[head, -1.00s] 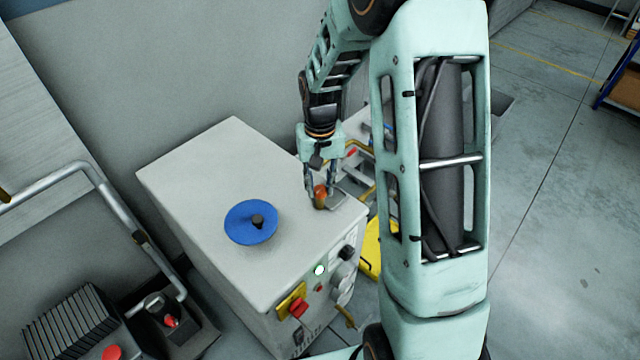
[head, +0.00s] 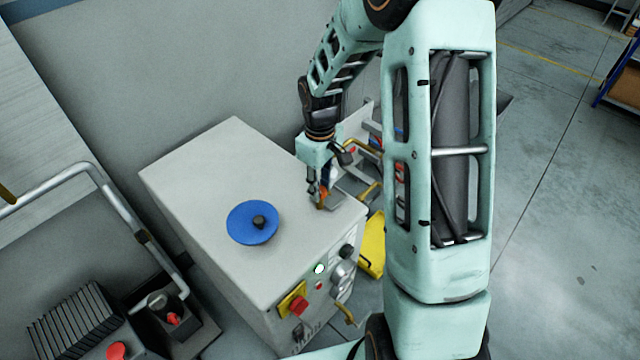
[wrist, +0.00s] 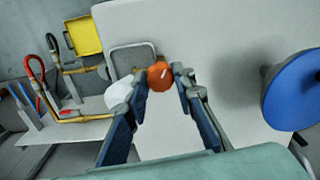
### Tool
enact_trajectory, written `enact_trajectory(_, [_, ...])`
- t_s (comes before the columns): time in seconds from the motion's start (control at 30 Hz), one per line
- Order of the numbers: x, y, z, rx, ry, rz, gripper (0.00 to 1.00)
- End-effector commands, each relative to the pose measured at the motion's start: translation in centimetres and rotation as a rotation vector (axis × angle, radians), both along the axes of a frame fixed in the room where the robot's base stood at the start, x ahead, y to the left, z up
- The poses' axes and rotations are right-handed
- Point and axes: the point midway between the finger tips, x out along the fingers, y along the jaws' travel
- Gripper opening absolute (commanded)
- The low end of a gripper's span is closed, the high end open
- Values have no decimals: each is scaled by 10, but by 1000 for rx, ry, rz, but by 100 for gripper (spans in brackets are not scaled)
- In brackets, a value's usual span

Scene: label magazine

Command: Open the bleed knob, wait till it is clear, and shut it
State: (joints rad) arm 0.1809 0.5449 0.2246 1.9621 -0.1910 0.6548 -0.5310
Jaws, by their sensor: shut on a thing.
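The bleed knob is a small orange-red round knob with a white pointer mark. In the wrist view it (wrist: 159,77) sits between my fingertips, its mark tilted to the upper right. In the head view my gripper (head: 321,200) points down at the right back part of the grey cabinet's top (head: 205,185) and is shut on the knob, which the fingers mostly hide there. In the wrist view my gripper (wrist: 161,84) has one finger on each side of the knob. A white round thing (wrist: 118,94) shows just left of the fingers; I cannot tell what it is.
A blue disc with a black hub (head: 252,222) stands on the cabinet top. The front panel has a red switch on a yellow plate (head: 293,301) and a lit lamp (head: 319,269). A shelf with brass pipes (wrist: 75,130) lies beyond the cabinet. A metal loop frame (wrist: 132,55) is beside the knob.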

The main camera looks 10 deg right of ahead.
Motion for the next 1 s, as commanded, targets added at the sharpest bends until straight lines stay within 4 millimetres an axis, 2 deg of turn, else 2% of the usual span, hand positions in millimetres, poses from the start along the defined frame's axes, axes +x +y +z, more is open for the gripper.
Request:
enact_trajectory(0.6, [1,0,1,0,-3,45,0])
enact_trajectory(0.63, [1,0,1,0,-3,45,25])
enact_trajectory(0.7, [1,0,1,0,-3,45,32])
enact_trajectory(0.8, [1,0,1,1,-2,44,41])
enact_trajectory(1.0, [0,0,0,1,-1,44,41])
